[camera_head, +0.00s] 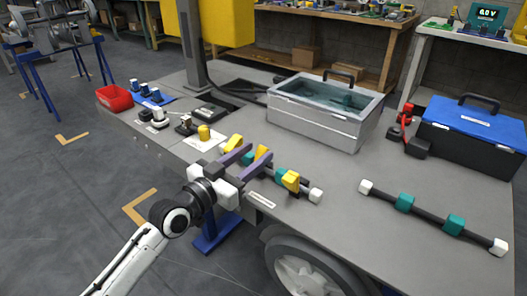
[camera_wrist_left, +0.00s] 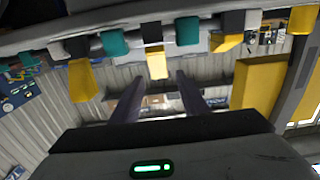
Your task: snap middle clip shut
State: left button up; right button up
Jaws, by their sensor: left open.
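Three yellow clips stand along a dark bar with teal sleeves at the front edge of the grey chassis. In the head view the middle clip (camera_head: 261,152) lies between a left clip (camera_head: 234,142) and a right clip (camera_head: 291,181). All three stick up from the bar. My left gripper (camera_head: 259,156) is open, its two purple fingers pointing at the middle clip, one on each side. In the left wrist view the middle clip (camera_wrist_left: 155,62) shows between the spread fingertips (camera_wrist_left: 158,78), with no visible contact. The clip's lower part is partly hidden. My right gripper is not in view.
A second bar with teal sleeves (camera_head: 430,215) lies to the right. A clear-lidded grey box (camera_head: 318,125) and a blue-lidded case (camera_head: 475,122) stand behind. A red tray (camera_head: 115,98) and small parts are at left. The chassis between box and second bar is mostly clear.

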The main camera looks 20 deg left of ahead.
aim_at(262, 149)
pick_arm(q)
jog(key=x, duration=0.3)
jog(key=shift+w+d+b, duration=0.15)
jog(key=shift+w+b, duration=0.15)
jog(key=shift+w+d, duration=0.1)
jog(key=shift+w, duration=0.2)
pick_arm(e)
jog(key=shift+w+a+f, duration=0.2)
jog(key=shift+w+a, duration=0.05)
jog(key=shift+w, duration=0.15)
